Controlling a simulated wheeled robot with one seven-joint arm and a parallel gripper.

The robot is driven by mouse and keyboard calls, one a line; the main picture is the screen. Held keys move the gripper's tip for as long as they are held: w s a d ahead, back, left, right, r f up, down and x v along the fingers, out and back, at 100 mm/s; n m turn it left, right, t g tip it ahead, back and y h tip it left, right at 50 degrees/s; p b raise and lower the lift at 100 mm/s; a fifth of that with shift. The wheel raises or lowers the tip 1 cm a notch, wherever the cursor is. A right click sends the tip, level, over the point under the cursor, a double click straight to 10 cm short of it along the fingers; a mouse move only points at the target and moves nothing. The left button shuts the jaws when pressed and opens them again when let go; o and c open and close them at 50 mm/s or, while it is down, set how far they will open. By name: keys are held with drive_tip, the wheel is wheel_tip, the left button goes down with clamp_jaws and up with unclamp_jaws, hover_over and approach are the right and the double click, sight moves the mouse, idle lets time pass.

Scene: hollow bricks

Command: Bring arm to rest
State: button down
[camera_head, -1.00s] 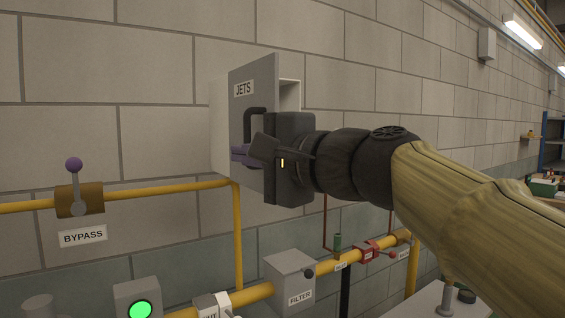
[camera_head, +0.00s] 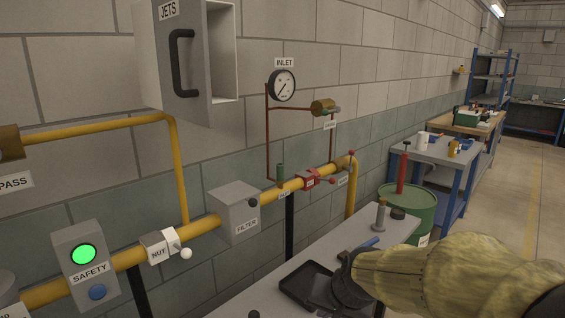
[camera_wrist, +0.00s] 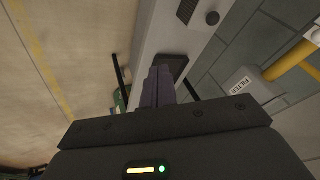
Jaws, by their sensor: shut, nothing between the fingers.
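My gripper (camera_wrist: 158,82) shows in the wrist view with its two purple-grey fingers together and nothing between them. In the head view my arm reaches in from the lower right, with its dark wrist over the grey bench (camera_head: 340,240) and near a black tray (camera_head: 297,290). The fingertips are hard to make out there. The JETS box (camera_head: 222,55) is on the wall at the upper left, its grey door with a black handle (camera_head: 183,62) standing ajar. My gripper is well apart from it, lower and to the right.
A yellow pipe (camera_head: 203,228) runs along the wall with the FILTER box (camera_head: 236,212), a red valve (camera_head: 310,178) and the SAFETY box (camera_head: 83,262), whose green light is lit. A green drum (camera_head: 410,212) stands beyond the bench. The floor (camera_head: 520,215) at right is clear.

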drive_tip(key=s+d+f+n+g+h, duration=0.2)
drive_tip(key=s+d+f+n+g, duration=0.1)
drive_tip(key=s+d+f, duration=0.5)
wheel_tip(320, 180, up, 12)
drive_tip(key=a+p, duration=0.1)
drive_tip(key=p, duration=1.1)
drive_tip(key=shift+s+a+f+p, duration=0.2)
drive_tip(key=shift+s+f+p, duration=0.05)
drive_tip(key=shift+s+p, duration=0.2)
drive_tip(key=shift+f, duration=0.1)
